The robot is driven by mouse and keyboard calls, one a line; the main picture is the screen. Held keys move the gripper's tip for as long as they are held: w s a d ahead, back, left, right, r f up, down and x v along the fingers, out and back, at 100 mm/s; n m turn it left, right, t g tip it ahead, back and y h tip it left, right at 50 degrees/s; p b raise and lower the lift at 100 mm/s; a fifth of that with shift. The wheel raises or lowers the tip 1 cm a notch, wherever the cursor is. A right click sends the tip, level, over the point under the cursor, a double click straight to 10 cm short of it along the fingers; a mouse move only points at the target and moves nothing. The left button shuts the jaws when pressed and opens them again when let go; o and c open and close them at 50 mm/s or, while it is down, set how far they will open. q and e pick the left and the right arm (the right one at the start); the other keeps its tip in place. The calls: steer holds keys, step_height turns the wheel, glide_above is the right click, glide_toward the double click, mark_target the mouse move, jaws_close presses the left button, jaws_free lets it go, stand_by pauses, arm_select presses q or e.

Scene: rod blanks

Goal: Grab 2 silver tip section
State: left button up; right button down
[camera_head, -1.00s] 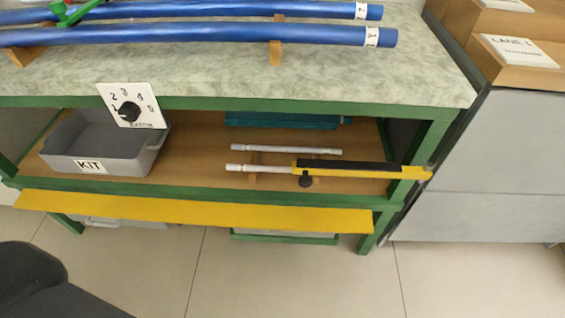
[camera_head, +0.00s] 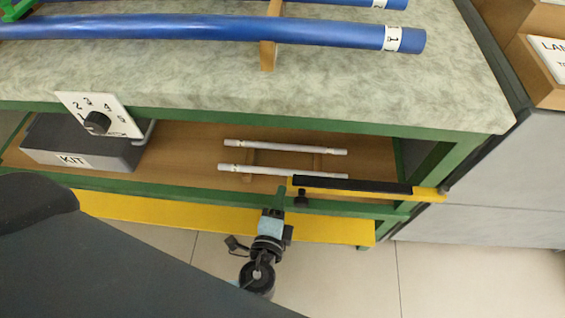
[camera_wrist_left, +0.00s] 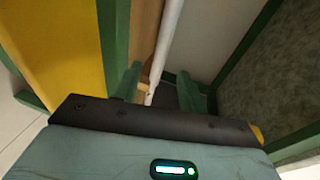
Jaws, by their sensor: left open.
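Two thin silver rods lie level on the wooden shelf under the bench: a rear silver tip section (camera_head: 290,147) and a front silver tip section (camera_head: 265,170). My left gripper (camera_head: 280,192) is at the shelf's front edge, just below the front rod in the head view. In the left wrist view my left gripper (camera_wrist_left: 160,88) is open. One silver rod (camera_wrist_left: 168,40) runs away from the camera, its near end showing between the green fingers. I cannot tell whether it touches them. My right gripper is not in view.
A yellow bar with a black sleeve and knob (camera_head: 350,187) lies at the shelf front, right of my left gripper. A numbered dial plate (camera_head: 98,115) hangs above. Blue tubes (camera_head: 200,30) lie on the benchtop.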

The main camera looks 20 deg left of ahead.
mark_target(282, 172)
arm_select(q)
steer(key=shift+w+a+f, duration=0.1)
steer(key=shift+w, duration=0.2)
steer(key=shift+x, duration=0.8)
steer(key=shift+w+a, duration=0.1)
steer(key=shift+w, duration=0.1)
steer(key=x, duration=0.1)
steer(key=b+x, duration=0.1)
steer(key=x, duration=0.2)
steer(key=shift+w+a+f, duration=0.1)
steer(key=shift+w+a, duration=0.2)
steer(key=shift+w, duration=0.05)
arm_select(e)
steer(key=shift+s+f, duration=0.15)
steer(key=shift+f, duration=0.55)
arm_select(q)
jaws_close()
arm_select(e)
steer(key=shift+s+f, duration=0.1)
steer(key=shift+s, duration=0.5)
